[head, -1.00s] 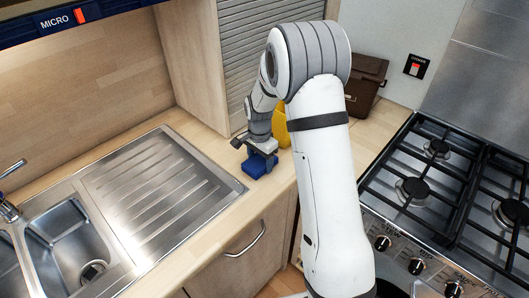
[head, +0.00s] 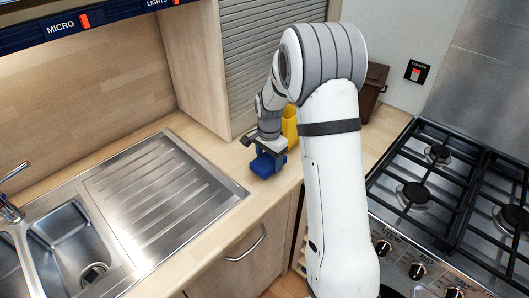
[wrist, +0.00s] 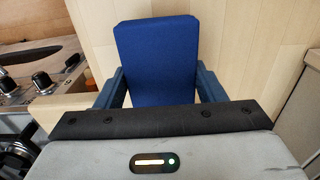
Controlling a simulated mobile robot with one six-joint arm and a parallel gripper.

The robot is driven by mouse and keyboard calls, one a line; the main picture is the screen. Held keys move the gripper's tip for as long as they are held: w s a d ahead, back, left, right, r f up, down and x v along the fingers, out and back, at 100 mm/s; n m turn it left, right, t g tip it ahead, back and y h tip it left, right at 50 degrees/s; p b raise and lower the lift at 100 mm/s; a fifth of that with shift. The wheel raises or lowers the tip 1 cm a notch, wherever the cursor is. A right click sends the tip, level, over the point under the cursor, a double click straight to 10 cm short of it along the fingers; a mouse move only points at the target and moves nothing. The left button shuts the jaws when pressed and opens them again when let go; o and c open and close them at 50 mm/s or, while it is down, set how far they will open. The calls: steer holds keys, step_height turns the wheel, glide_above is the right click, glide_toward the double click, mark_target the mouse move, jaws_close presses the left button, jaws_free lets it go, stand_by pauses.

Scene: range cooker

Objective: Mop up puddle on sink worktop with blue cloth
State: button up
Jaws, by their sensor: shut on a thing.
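The blue cloth (head: 263,166) is a thick folded pad over the wooden worktop, just right of the sink's drainer. My gripper (head: 268,149) is shut on it from above. In the wrist view the cloth (wrist: 157,58) sits between the two blue fingers of my gripper (wrist: 158,85), with pale worktop behind it. I cannot tell whether the cloth touches the worktop. The steel sink (head: 155,195), with its ribbed drainer, fills the left of the head view. I cannot make out a puddle on the worktop (head: 215,230); part of the worktop is hidden behind my arm.
A yellow object (head: 290,125) stands close behind my gripper. A dark brown container (head: 373,90) stands farther back, partly behind my arm. The gas hob (head: 435,190) is to the right. A shuttered cabinet (head: 245,65) rises at the back. The worktop beside the drainer looks clear.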

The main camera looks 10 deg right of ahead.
steer(key=shift+a+r+p, duration=0.1)
steer(key=shift+r+p, duration=1.4)
steer(key=shift+r, duration=1.35)
